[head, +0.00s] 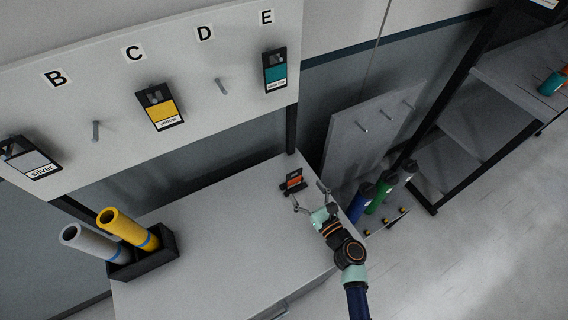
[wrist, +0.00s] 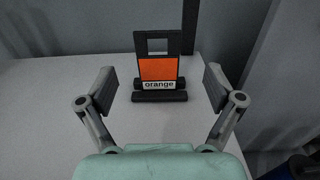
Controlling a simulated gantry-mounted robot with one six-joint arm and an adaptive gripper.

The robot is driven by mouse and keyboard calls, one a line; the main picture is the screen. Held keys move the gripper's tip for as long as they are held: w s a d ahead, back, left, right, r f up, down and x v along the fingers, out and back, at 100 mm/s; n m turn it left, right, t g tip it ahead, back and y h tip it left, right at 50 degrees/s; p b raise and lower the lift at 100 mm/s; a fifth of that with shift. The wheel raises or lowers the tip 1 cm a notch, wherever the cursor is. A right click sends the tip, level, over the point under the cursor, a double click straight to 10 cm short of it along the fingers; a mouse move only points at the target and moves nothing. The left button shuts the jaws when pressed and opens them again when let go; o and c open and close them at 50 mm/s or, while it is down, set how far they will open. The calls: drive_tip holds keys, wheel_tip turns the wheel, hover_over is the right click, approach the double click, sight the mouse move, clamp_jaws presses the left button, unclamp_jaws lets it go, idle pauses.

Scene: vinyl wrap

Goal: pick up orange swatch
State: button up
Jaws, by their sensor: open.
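The orange swatch (head: 293,181) stands in a small dark holder on the grey table, near its back right corner. In the wrist view the swatch (wrist: 158,70) is upright, with a dark frame, a cut-out at the top and an "orange" label. The black holder (wrist: 159,97) is at its foot. My gripper (head: 311,198) is open and empty, in front of the swatch. In the wrist view its two fingers (wrist: 159,85) are spread to the left and right of the swatch, with a gap on each side, and do not touch it.
A pegboard (head: 190,105) behind the table holds silver, yellow and teal swatches, with bare pegs under B and D. A black box (head: 142,262) with grey and yellow rolls stands at the table's left. Blue and green rolls (head: 378,192) stand beyond the right edge. The table's middle is clear.

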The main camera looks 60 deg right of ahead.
sight(294, 179)
drive_tip(key=shift+s+f, duration=0.15)
drive_tip(key=x, duration=0.7)
drive_tip(key=shift+w+b, duration=0.3)
drive_tip(key=shift+b, duration=0.1)
drive_tip(key=c, duration=1)
